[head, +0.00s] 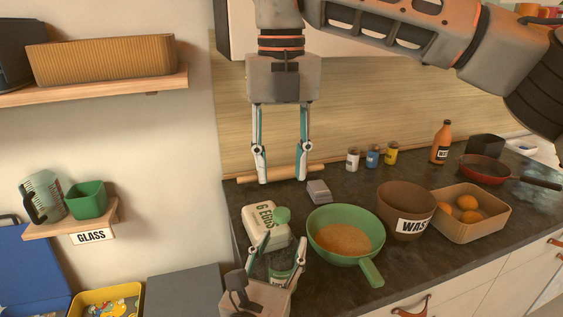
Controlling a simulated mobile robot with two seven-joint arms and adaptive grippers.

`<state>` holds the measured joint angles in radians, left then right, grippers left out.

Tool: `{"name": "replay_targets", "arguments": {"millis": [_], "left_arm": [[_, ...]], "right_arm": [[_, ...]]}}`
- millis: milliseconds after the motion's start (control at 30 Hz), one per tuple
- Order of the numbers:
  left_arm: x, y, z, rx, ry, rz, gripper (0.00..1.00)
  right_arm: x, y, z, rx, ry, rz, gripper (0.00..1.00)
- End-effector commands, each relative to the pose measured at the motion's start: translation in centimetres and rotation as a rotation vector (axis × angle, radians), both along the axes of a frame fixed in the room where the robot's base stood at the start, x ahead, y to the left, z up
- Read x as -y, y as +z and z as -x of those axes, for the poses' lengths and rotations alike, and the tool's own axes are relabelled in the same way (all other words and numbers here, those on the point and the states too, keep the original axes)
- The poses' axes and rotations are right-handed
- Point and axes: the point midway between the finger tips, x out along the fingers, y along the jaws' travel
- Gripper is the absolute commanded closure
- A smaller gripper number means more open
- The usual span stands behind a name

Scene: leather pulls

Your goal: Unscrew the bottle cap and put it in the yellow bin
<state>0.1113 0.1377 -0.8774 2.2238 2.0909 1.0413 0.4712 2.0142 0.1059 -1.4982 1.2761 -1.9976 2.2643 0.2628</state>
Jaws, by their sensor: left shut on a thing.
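My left gripper (272,242) is at the lower middle, shut on the bottle (282,274). Part of the bottle's dark label shows between the fingers; the gripper hides much of the rest. A round green cap (282,215) shows just above these fingers, overlapping the egg carton in the picture. I cannot tell whether the cap is seated on the bottle. My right gripper (281,180) points down above the back of the counter, with its fingers apart and nothing between them. The yellow bin (78,296) is at the bottom left, partly cut off, with printed matter visible in it.
An egg carton (253,232), a green pan (318,221), a brown bowl (395,202) and a box of oranges (490,222) crowd the counter. A rolling pin (245,180) lies behind. A grey bin (184,287) and a blue bin (30,265) flank the yellow one.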

Motion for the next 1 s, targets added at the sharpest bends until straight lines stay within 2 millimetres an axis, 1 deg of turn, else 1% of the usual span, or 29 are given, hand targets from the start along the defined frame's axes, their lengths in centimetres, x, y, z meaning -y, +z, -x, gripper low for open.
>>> {"name": "replay_targets", "arguments": {"millis": [100,900,1000], "left_arm": [[-0.02,-0.07,-0.01,-0.001,0.001,0.0,1.0],[-0.02,-0.09,-0.01,-0.002,0.001,-0.001,1.0],[-0.02,-0.1,-0.01,-0.002,0.001,-0.001,1.0]], "right_arm": [[-0.01,-0.02,0.0,0.0,-0.214,0.0,0.65],[-0.01,-0.02,0.0,0.001,-1.704,0.0,0.65],[-0.02,-0.01,0.0,0.001,-1.87,0.0,0.65]]}}
